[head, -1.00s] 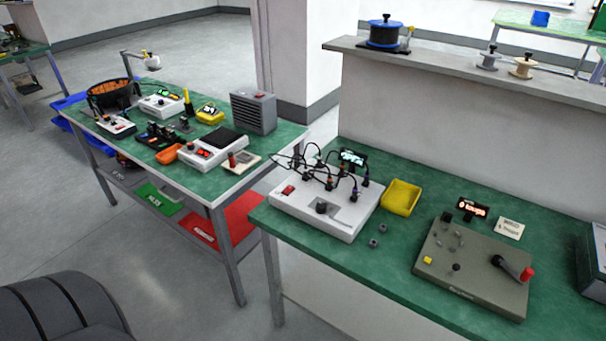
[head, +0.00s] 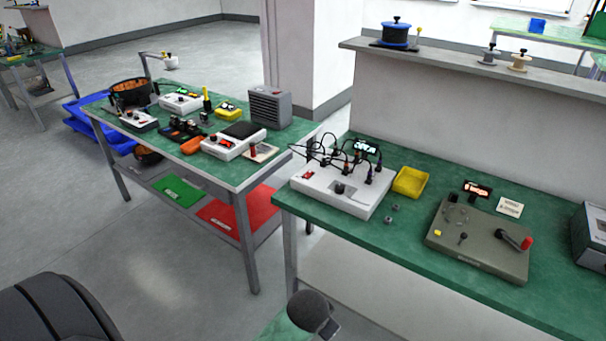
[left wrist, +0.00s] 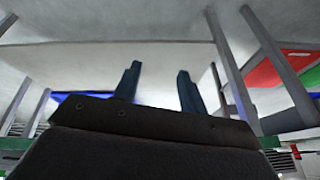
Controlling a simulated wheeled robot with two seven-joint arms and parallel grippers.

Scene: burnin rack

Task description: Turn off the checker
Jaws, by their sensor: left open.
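Which device is the checker is not clear from any readable label. A grey-olive box (head: 478,243) on the right green bench has a red-tipped lever (head: 515,238), a yellow button (head: 438,233), small knobs and a lit orange display (head: 478,190). Left of it, a white box (head: 338,191) carries several cabled plugs, a red switch (head: 308,175), a dark knob (head: 339,188) and a small lit display (head: 367,147). My left gripper (left wrist: 157,85) is open and empty in the left wrist view, apart from both devices. My right gripper is out of view.
A yellow tray (head: 410,181) and small grey nuts lie between the boxes. A card (head: 510,207) stands behind the grey-olive box. A second green bench (head: 237,176) holds several devices, with red (head: 240,212) and green mats below. Grey floor is open at left.

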